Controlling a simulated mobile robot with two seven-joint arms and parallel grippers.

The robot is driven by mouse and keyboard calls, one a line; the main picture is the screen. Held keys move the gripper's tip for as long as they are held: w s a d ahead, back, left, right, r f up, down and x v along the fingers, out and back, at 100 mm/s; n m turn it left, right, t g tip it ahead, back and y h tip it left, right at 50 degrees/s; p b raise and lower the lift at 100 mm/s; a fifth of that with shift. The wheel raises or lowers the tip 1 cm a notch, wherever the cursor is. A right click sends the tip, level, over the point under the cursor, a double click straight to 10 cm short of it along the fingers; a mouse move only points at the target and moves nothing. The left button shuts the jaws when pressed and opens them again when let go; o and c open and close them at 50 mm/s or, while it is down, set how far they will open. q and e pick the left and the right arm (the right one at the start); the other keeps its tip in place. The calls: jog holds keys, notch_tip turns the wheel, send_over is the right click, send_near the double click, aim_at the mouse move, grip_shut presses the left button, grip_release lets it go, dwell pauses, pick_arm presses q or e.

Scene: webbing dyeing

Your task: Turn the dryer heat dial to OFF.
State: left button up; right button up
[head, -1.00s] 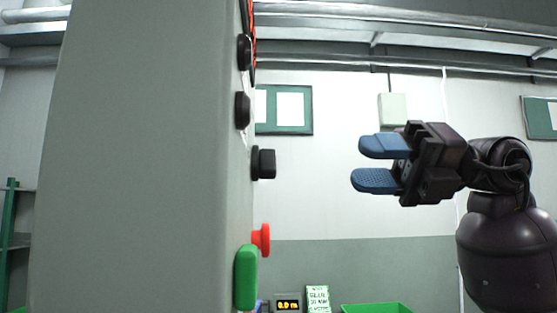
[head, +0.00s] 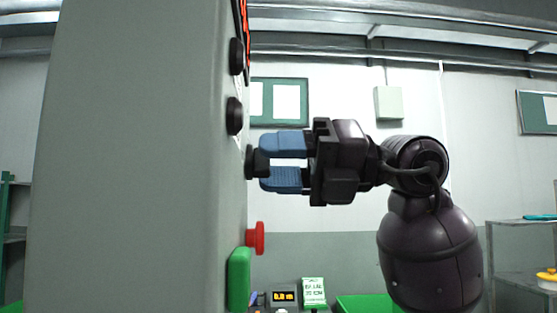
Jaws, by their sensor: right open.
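A grey-green cabinet side (head: 130,160) fills the left of the head view, and its control face is seen edge-on. A black protruding dial (head: 254,162) sits on that face at mid height; I cannot read its label or setting. My right gripper (head: 271,163) comes in from the right, with its blue fingers open above and below the dial's outer end. The fingertips overlap the dial in the picture; I cannot tell whether they touch it. My left gripper is not in view.
Two black round knobs (head: 235,116) sit above the dial. Below it are a red mushroom button (head: 256,237) and a green part (head: 239,278). A small lit display (head: 284,296) and a green bin (head: 366,304) stand lower down. A metal shelf (head: 522,224) is at right.

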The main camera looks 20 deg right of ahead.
grip_shut()
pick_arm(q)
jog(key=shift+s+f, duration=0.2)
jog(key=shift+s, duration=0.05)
